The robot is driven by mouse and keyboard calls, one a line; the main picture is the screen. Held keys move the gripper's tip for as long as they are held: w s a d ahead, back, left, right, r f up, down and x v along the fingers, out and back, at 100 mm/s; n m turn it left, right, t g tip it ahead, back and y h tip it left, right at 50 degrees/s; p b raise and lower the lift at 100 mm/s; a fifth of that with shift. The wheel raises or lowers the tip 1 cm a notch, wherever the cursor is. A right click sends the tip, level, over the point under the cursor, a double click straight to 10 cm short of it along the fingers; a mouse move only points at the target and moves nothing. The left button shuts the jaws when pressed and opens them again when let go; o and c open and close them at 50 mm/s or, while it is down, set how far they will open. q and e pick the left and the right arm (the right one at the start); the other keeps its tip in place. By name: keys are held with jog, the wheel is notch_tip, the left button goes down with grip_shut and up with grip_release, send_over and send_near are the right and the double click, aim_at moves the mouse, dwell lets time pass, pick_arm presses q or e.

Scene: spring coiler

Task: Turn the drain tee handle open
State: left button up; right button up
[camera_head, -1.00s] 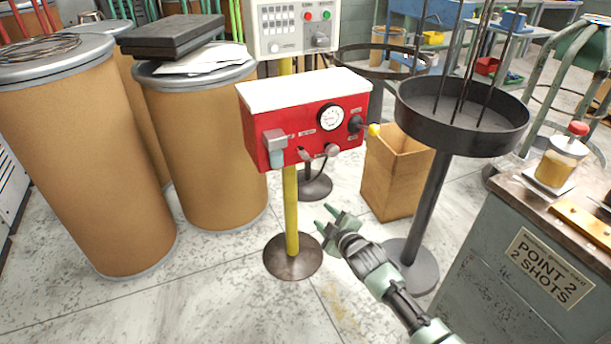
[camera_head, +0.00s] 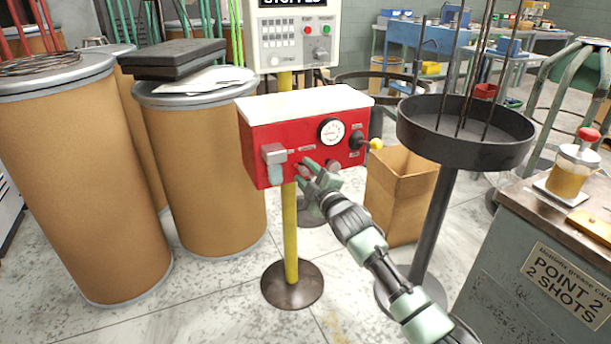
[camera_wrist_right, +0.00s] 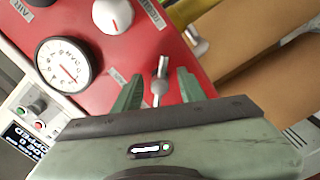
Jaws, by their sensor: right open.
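The red panel box (camera_head: 262,160) stands on a yellow post, with a white top and a round gauge (camera_head: 331,131) on its front. My right gripper (camera_head: 307,170) is at the lower middle of this front in the head view, and hides part of it. In the right wrist view, a small metal handle (camera_wrist_right: 160,82), which looks like the drain tee handle, stands between the two green fingers of my open right gripper (camera_wrist_right: 159,88). I cannot tell whether the fingers touch it. My left gripper is out of view.
A grey control box (camera_head: 291,45) sits above the red box. Brown drums (camera_head: 205,165) stand at left. A black round tray stand (camera_head: 465,150), a cardboard carton (camera_head: 400,195) and a bench with a grease jar (camera_head: 568,175) are at right.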

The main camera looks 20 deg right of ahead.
jog(key=shift+w, duration=0.15)
grip_shut()
